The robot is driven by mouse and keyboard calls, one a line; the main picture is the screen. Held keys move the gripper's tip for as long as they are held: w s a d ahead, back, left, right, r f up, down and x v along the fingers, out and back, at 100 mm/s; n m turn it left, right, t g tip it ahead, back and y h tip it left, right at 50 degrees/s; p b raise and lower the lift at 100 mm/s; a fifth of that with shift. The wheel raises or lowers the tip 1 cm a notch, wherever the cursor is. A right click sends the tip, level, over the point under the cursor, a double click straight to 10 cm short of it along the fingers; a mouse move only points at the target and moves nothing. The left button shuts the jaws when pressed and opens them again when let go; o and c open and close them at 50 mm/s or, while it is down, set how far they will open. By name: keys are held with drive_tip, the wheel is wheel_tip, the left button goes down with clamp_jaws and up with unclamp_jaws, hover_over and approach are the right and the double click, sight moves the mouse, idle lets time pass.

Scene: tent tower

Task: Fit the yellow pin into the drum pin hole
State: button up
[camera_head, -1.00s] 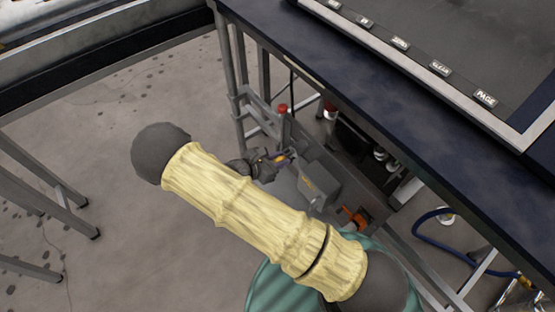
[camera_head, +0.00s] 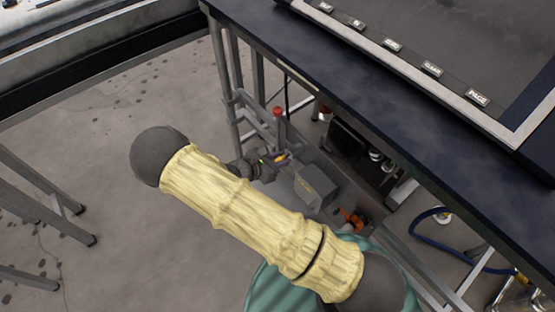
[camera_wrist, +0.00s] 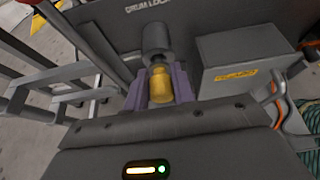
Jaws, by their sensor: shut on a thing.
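The yellow pin (camera_wrist: 160,88) is between the two purple fingers of my gripper (camera_wrist: 160,94) in the wrist view. The gripper is shut on it. Straight beyond the pin is a dark grey cylinder (camera_wrist: 155,38) in front of a panel lettered "DRUM LOC…" (camera_wrist: 200,15). The pin's far end lines up closely with this cylinder. I cannot tell whether they touch, and no open hole shows. In the head view my gripper (camera_head: 281,158) is small, low beside the frame under the blue-black table, with a bit of yellow showing.
A grey box with a yellow label (camera_wrist: 240,65) stands close right of the gripper; the head view shows it too (camera_head: 316,186). A red knob (camera_head: 278,112) tops a post behind. An orange handle (camera_head: 352,218) and blue hose (camera_head: 430,240) lie right.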

drive_tip(key=shift+w+d, duration=0.25)
drive_tip(key=shift+d, duration=0.15)
drive_tip(key=o, duration=1.1)
drive_tip(key=p+v, duration=0.3)
drive_tip(key=v, duration=1.4)
drive_tip(key=shift+a, duration=0.2)
